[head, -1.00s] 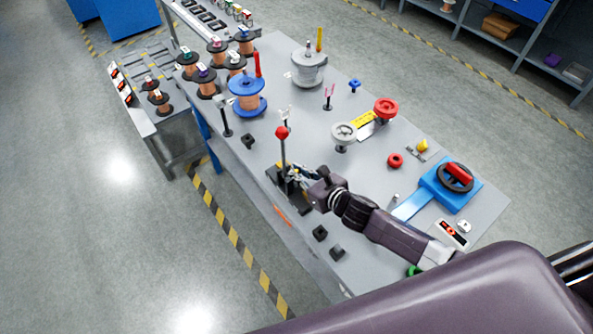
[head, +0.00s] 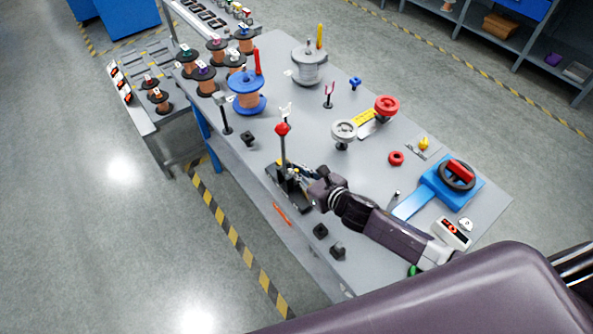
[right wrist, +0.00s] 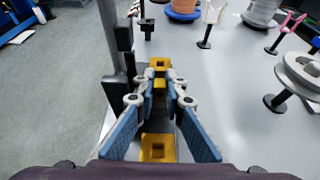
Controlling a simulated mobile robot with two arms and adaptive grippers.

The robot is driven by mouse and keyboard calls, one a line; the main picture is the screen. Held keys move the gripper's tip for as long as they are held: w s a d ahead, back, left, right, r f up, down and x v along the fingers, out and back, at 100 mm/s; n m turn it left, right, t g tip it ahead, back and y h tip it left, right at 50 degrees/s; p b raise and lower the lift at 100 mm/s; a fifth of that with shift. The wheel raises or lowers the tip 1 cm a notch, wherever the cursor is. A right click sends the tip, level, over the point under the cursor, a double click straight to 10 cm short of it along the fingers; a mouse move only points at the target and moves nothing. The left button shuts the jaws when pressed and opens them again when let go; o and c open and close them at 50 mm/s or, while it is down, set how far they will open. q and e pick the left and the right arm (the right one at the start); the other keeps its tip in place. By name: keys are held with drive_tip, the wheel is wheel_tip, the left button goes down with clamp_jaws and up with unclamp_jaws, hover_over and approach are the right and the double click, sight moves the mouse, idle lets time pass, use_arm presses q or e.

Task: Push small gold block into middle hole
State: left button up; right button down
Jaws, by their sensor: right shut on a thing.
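My right gripper (right wrist: 160,82) is at the black lever fixture (head: 290,190) near the table's front edge. In the right wrist view its fingers are closed in on a small gold block (right wrist: 159,86). Just beyond the fingertips is a gold piece (right wrist: 160,63) with a dark hole in its top. A similar gold piece (right wrist: 158,148) with a hole shows nearer the wrist, between the finger linkages. The fingers partly hide the held block, and I cannot tell how deep it sits in any hole. My left gripper is out of view.
The fixture's upright lever with a red knob (head: 282,129) stands close to the right gripper. Two black blocks (head: 320,230) are near the front edge. Spools crowd the far left.

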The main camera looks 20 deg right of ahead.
drive_tip(key=shift+s+f, duration=0.25)
drive_tip(key=shift+f, duration=0.2)
drive_tip(key=c, duration=1.9)
unclamp_jaws()
drive_tip(key=shift+s+d+f, duration=0.1)
drive_tip(key=shift+f, duration=0.05)
drive_tip(key=shift+s, duration=0.1)
drive_tip(key=r+v, duration=0.1)
drive_tip(key=v, duration=1)
drive_tip(key=shift+d+r, duration=0.3)
drive_tip(key=shift+d, duration=0.05)
